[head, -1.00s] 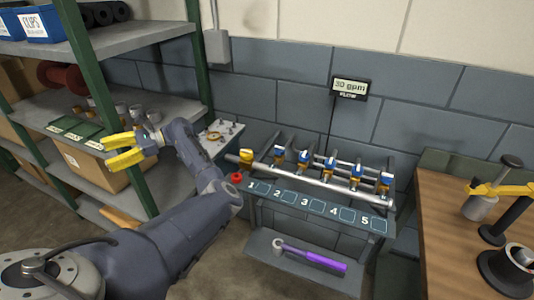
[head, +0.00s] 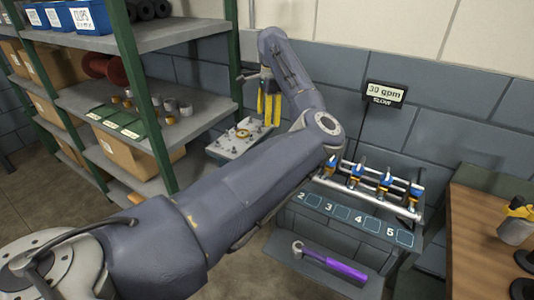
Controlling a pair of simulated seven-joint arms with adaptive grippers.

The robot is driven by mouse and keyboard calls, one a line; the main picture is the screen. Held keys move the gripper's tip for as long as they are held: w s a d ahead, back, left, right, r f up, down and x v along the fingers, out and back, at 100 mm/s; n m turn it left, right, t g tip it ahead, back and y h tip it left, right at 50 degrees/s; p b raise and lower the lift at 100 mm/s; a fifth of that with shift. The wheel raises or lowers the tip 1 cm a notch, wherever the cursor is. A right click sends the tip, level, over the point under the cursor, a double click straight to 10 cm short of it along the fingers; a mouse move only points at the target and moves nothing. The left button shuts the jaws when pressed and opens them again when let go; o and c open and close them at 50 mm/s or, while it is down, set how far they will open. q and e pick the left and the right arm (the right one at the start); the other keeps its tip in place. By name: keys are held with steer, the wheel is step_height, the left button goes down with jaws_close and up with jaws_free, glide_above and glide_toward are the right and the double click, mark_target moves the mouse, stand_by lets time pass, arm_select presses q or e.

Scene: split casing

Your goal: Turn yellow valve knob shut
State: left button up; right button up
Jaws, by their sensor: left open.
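A valve rack (head: 375,197) stands against the wall, with several valves with blue tops and orange-yellow bodies along a silver pipe. Its front ledge shows labels 2 to 5. My left arm covers the rack's left end, so the yellow knob is hidden. My left gripper (head: 268,108) has two yellow fingers pointing down, open and apart, with nothing between them. It is left of the rack and appears above the pale board with small fittings (head: 243,143).
A flow display (head: 385,94) on the wall reads 30 gpm. Shelving (head: 75,95) with boxes and cans stands left. A purple-handled tool (head: 335,263) lies on the rack's lower shelf. A wooden bench (head: 480,245) stands right.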

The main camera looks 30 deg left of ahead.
arm_select(q)
steer(key=shift+t, duration=0.3)
steer(key=f, duration=0.5)
steer(key=w+d+f, duration=0.1)
steer(key=f, duration=1)
steer(key=shift+w+d, duration=0.2)
steer(key=shift+d, duration=0.15)
steer(key=shift+c, duration=0.3)
steer(key=c, duration=1.3)
